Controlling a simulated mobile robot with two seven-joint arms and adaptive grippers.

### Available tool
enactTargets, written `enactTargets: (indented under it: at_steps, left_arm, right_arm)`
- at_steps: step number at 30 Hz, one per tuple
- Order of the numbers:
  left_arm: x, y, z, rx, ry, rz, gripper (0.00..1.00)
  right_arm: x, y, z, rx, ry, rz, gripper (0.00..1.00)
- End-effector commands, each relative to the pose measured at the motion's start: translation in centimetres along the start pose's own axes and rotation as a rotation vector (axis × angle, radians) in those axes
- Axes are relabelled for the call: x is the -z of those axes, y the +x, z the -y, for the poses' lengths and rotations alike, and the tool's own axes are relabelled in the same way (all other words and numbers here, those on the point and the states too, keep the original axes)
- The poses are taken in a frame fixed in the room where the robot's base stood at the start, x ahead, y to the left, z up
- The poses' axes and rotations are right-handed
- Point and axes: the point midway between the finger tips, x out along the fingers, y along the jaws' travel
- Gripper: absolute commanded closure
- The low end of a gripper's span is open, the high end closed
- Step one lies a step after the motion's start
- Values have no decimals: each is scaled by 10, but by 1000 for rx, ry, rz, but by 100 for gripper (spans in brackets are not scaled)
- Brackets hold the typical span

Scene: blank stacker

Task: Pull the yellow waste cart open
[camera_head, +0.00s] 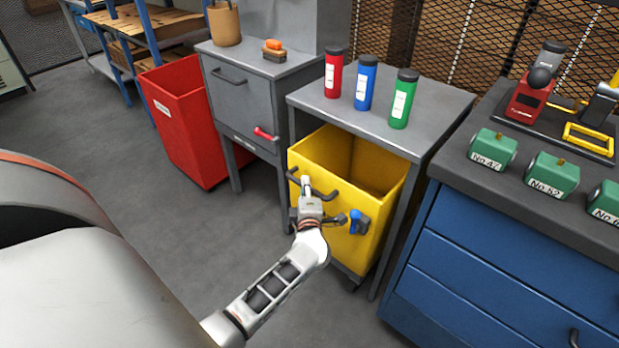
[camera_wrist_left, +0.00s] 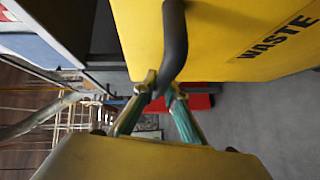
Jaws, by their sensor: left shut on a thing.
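The yellow waste cart (camera_head: 362,236) is under a grey table, with its front part sticking out past the table's front edge and its open top showing. A dark bar handle (camera_head: 325,193) is on its front. My left gripper (camera_head: 306,186) is at the left part of this handle. In the left wrist view the fingers (camera_wrist_left: 162,90) of my left gripper are shut on the dark handle (camera_wrist_left: 175,40), and the cart's yellow front (camera_wrist_left: 225,30) bears the word WASTE. The cart's back is hidden under the table. My right gripper is not in view.
A blue-knobbed part (camera_head: 356,219) is on the cart's front. The grey table (camera_head: 418,136) carries red, blue and green bottles. A blue drawer cabinet (camera_head: 500,262) stands close on the right. A grey cabinet (camera_head: 242,108) and red bin (camera_head: 185,120) stand left. Floor in front is clear.

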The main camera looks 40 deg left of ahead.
Motion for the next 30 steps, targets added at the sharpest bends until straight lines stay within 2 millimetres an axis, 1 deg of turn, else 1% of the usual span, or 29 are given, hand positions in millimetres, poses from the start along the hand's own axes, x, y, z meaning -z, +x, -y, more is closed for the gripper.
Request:
enactTargets:
  at_steps: [1, 4, 9, 17, 18, 24, 30]
  left_arm:
    - [11, -11, -6, -2, -7, -2, 100]
    - [30, -30, -2, -2, -7, -2, 100]
    - [66, -66, 9, -2, -6, -2, 100]
    - [120, -122, 29, 1, -3, -1, 100]
    - [128, -130, 32, 1, -3, -1, 100]
    - [158, -159, 42, 2, -1, -1, 100]
    - [173, -175, 49, 3, 0, 0, 100]
  right_arm:
    - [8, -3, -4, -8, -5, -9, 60]
    - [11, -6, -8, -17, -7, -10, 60]
    - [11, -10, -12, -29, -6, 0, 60]
    - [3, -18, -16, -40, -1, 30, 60]
    - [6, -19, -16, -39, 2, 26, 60]
    - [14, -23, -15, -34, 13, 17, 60]
    - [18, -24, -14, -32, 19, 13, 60]
